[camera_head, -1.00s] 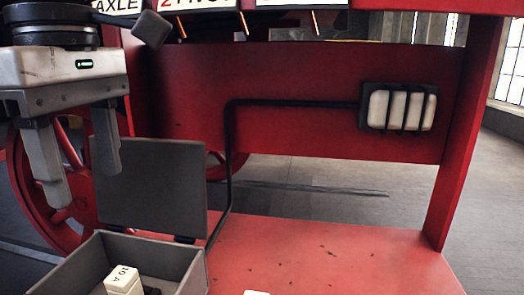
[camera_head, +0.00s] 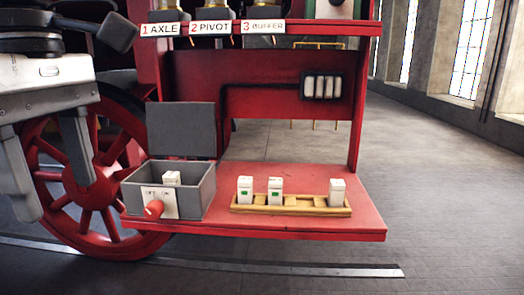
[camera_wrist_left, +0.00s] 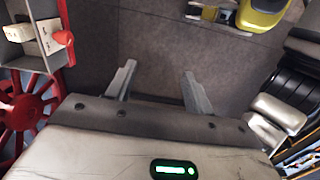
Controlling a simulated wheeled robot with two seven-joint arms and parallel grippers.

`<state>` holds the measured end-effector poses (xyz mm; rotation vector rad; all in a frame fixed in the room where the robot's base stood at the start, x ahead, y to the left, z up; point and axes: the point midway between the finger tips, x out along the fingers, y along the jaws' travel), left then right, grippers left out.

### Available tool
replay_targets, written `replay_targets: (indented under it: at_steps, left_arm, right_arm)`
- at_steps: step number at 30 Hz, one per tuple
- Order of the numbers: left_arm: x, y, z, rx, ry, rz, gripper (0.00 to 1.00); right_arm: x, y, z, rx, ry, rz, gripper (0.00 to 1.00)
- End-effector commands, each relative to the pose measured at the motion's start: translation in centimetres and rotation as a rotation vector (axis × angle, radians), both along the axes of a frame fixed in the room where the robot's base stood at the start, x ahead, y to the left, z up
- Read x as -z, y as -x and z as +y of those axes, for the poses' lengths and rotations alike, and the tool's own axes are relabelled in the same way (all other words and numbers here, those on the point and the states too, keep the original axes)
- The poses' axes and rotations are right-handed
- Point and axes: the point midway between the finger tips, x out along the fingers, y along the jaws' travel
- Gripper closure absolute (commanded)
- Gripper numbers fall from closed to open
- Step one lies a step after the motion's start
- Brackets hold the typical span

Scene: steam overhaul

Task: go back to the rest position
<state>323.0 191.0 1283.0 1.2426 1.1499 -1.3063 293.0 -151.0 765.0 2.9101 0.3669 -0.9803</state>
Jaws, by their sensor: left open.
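My left gripper (camera_head: 58,198) hangs at the left edge of the head view, in front of the red spoked wheel (camera_head: 85,205). Its two grey fingers point down, apart, with nothing between them. In the left wrist view the fingers (camera_wrist_left: 158,72) are also spread, with bare dark floor beyond them. The left gripper is clear of the grey box (camera_head: 205,195), which stands to its right with its lid raised. My right gripper does not show clearly in any view.
A red shelf (camera_head: 330,222) holds a wooden tray (camera_head: 306,207) with several white blocks. The box has a red knob (camera_head: 154,209) and a white block (camera_head: 172,178) inside. A white-celled panel (camera_head: 322,86) is on the red wall. Floor at right is free.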

Motion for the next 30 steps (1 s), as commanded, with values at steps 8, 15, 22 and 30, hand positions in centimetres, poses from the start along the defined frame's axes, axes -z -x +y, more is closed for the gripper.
replay_targets:
  at_steps: [8, 15, 22, 30]
  left_arm:
    - [3.5, 0.0, -5.1, 0.051, 0.186, 0.144, 0.48]
    - [6.3, 1.1, -11.0, 0.064, 0.437, 0.350, 0.48]
    - [7.2, 3.0, -18.6, -0.053, 0.873, 0.754, 0.48]
    - [5.9, -0.9, -22.3, -0.501, 1.401, 1.353, 0.48]
  right_arm:
    - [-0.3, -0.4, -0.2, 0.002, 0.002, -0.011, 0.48]
    - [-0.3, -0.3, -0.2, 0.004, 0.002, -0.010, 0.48]
    - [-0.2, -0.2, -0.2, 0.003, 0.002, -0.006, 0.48]
    - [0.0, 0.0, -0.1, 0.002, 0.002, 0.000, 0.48]
